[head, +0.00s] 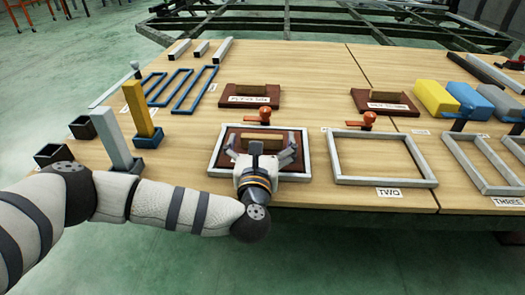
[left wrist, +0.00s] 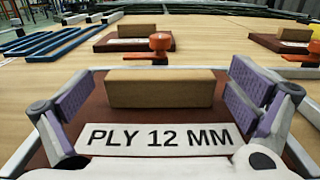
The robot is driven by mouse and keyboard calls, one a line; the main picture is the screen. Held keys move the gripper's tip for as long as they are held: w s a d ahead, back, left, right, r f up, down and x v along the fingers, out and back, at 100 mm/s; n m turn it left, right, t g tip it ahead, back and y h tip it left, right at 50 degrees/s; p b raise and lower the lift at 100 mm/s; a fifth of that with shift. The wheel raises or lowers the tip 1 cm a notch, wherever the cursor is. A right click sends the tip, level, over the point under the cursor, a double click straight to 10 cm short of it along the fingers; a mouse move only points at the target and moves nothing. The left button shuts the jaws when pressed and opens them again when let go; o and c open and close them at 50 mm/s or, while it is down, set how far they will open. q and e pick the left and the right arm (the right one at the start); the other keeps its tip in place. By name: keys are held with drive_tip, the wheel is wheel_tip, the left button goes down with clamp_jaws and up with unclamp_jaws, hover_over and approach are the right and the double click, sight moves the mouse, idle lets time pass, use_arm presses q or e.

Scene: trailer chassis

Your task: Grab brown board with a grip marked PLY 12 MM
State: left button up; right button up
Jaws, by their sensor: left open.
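The brown board (left wrist: 160,115) carries a white label reading PLY 12 MM in the left wrist view. It lies inside a grey rectangular frame (head: 213,150) at the table's front edge. Its grip is a light wooden block (left wrist: 160,88), standing up from the board. My left gripper (head: 262,148) is over this board. Its purple-padded fingers are open, one on each side of the wooden grip, with gaps visible at both ends. In the head view the gripper covers the label and part of the board. My right gripper is not in view.
Two similar brown boards (head: 232,101) (head: 400,110) lie farther back. Orange-red knobs (head: 265,114) (head: 369,118) stand behind the frames. An empty frame (head: 342,181) marked TWO is to the right. Grey and yellow posts (head: 109,140) (head: 138,105) stand near my left arm.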

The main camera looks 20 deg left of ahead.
use_arm(q)
drive_tip(key=c, duration=1.4)
drive_tip(key=shift+r, duration=0.1)
